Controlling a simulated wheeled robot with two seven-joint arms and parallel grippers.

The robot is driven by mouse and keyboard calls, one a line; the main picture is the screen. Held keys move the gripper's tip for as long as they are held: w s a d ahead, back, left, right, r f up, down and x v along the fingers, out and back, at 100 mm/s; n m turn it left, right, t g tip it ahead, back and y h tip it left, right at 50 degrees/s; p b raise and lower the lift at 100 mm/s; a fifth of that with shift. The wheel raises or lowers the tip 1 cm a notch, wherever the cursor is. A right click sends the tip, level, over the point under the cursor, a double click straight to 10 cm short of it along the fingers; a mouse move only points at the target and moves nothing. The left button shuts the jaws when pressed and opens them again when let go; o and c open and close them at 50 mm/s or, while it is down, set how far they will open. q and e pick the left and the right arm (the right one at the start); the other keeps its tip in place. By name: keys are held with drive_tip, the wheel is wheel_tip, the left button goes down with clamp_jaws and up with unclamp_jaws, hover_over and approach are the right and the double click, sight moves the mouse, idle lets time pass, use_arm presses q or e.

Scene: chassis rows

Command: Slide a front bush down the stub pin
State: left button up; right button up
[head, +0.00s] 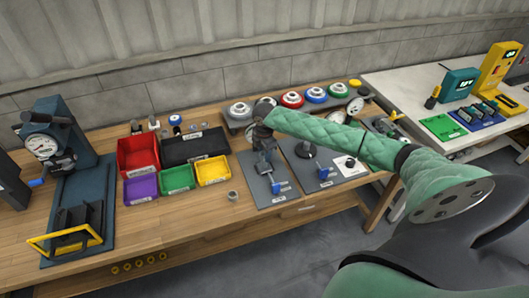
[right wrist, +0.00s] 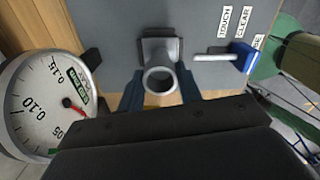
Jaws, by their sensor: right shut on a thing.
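My right gripper (head: 262,132) hangs over the left grey fixture plate (head: 266,197) in the head view. In the right wrist view its two dark blue fingers (right wrist: 160,93) are shut on a silver ring-shaped bush (right wrist: 149,72), held between the tips. A grey upright part (right wrist: 160,46) of the fixture shows just beyond the bush. In the head view the bush and the stub pin are too small and too covered by the gripper to tell apart. I cannot tell whether the bush is around the pin or above it. My left gripper is not in view.
A dial gauge (right wrist: 38,105) is close to the fingers in the right wrist view. A blue handle (right wrist: 244,57) stands on the plate. Red (head: 138,152), purple (head: 141,187), green (head: 177,178) and yellow bins (head: 212,170) lie to the left. A small grey cylinder (head: 233,195) stands on the bare wood.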

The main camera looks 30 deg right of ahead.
drive_tip(key=shift+f, duration=1.1)
drive_tip(key=o, duration=1.1)
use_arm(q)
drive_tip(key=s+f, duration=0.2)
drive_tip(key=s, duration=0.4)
use_arm(e)
drive_tip(key=shift+r+b, duration=0.3)
drive_tip(key=shift+b, duration=0.05)
drive_tip(key=shift+r, duration=0.3)
drive_tip(key=shift+r+b, duration=0.35)
wheel_tip(320, 180, up, 2)
drive_tip(key=shift+b, duration=0.5)
wheel_tip(320, 180, up, 3)
drive_tip(key=shift+w+f+b, duration=0.1)
drive_tip(key=shift+b, duration=0.5)
drive_tip(key=shift+r, duration=0.6)
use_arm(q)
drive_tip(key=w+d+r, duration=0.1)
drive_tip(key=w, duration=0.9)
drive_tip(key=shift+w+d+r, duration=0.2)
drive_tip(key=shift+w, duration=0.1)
